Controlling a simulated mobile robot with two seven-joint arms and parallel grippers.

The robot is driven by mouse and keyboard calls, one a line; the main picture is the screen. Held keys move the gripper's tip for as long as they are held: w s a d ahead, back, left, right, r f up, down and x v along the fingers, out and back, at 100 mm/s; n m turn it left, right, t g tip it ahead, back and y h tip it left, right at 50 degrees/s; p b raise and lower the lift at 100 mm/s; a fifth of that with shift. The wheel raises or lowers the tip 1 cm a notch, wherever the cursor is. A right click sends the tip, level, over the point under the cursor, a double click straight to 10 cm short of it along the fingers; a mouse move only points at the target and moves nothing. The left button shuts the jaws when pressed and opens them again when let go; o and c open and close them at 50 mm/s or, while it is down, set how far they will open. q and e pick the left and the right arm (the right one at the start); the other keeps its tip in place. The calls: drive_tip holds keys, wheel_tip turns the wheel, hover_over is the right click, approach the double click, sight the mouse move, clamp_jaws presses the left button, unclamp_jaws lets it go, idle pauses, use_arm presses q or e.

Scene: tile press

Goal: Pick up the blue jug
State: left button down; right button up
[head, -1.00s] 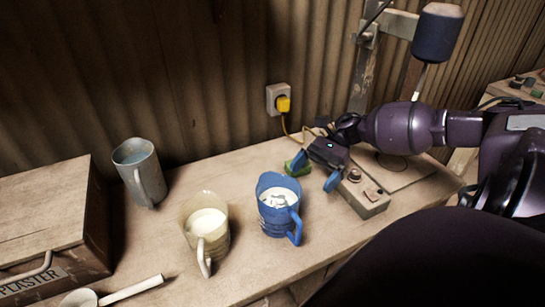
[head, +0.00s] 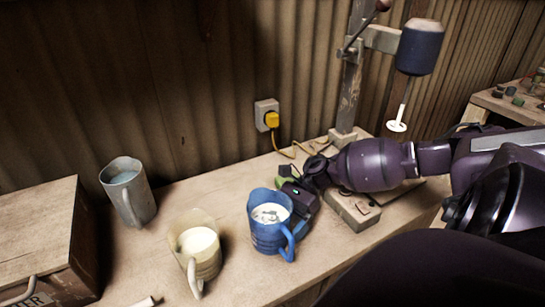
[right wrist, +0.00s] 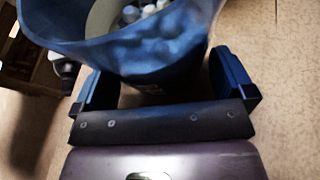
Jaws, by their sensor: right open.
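The blue jug (head: 270,238) stands upright on the bench in the head view, holding white contents with grey lumps; its handle faces front right. In the right wrist view the blue jug (right wrist: 150,50) fills the top middle. My right gripper (head: 297,196) is at the jug's back right side in the head view, its fingers partly hidden by the jug. In the right wrist view the open gripper (right wrist: 166,80) has one finger on each side of the jug's lower body, with a visible gap at the right finger. My left gripper is not in view.
A cream jug (head: 195,255) stands close left of the blue jug, and a grey jug (head: 128,192) farther left. A wooden box (head: 35,235) fills the left end. A control box (head: 353,210) and a green item (head: 287,182) lie near my right arm. A yellow plug (head: 271,119) is on the wall.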

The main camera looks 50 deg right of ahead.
drive_tip(key=shift+a+f, duration=0.2)
drive_tip(key=shift+a, duration=0.35)
drive_tip(key=shift+c, duration=0.5)
drive_tip(key=c, duration=0.9)
drive_tip(key=shift+o, duration=0.2)
drive_tip(key=shift+r, duration=0.2)
drive_tip(key=shift+r+p, duration=0.3)
drive_tip(key=shift+r, duration=1.1)
use_arm(q)
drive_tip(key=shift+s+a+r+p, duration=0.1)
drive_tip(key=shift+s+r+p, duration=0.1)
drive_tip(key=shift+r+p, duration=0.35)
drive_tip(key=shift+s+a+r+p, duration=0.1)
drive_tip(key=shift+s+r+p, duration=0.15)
drive_tip(key=shift+p, duration=0.4)
use_arm(e)
drive_tip(key=shift+r, duration=8.4)
